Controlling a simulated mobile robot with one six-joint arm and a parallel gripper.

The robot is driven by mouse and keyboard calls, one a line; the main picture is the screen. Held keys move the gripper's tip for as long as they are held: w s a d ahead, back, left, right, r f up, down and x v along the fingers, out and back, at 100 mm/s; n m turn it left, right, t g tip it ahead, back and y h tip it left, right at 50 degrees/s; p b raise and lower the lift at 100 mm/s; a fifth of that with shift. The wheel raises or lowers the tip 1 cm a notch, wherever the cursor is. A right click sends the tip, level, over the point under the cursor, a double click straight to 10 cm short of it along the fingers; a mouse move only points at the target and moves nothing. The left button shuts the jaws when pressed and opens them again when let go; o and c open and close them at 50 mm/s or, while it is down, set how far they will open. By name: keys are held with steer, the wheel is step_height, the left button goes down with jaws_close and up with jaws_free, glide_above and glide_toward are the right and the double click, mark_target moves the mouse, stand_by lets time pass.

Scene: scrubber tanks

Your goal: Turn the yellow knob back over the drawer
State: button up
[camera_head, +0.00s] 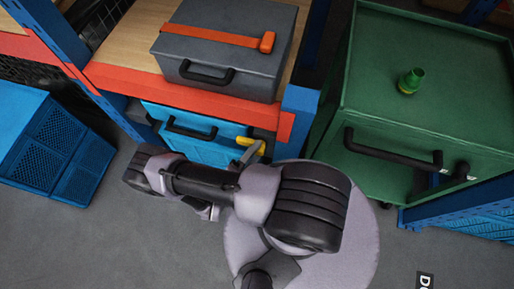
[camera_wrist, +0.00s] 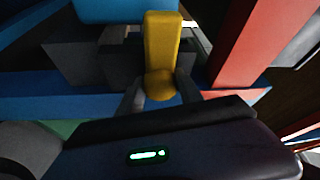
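The yellow knob (camera_head: 250,142) is at the right end of the blue drawer (camera_head: 205,150), below the orange shelf edge. In the wrist view the knob (camera_wrist: 162,45) is a long bar with a rounded end toward me, and it points up in the picture. My gripper (camera_wrist: 160,90) has one grey finger close on each side of that rounded end. I cannot tell whether the fingers touch it. The drawer has a black handle (camera_head: 190,130) and looks shut.
A grey case (camera_head: 225,60) with an orange strap lies on the shelf above. A green cabinet (camera_head: 425,100) with a small green bottle (camera_head: 411,81) on top stands at the right. A blue crate (camera_head: 50,150) is on the floor at the left. The floor in front is clear.

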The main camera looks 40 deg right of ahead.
steer(key=o, duration=0.3)
steer(key=v, duration=1.7)
steer(key=shift+a, duration=0.25)
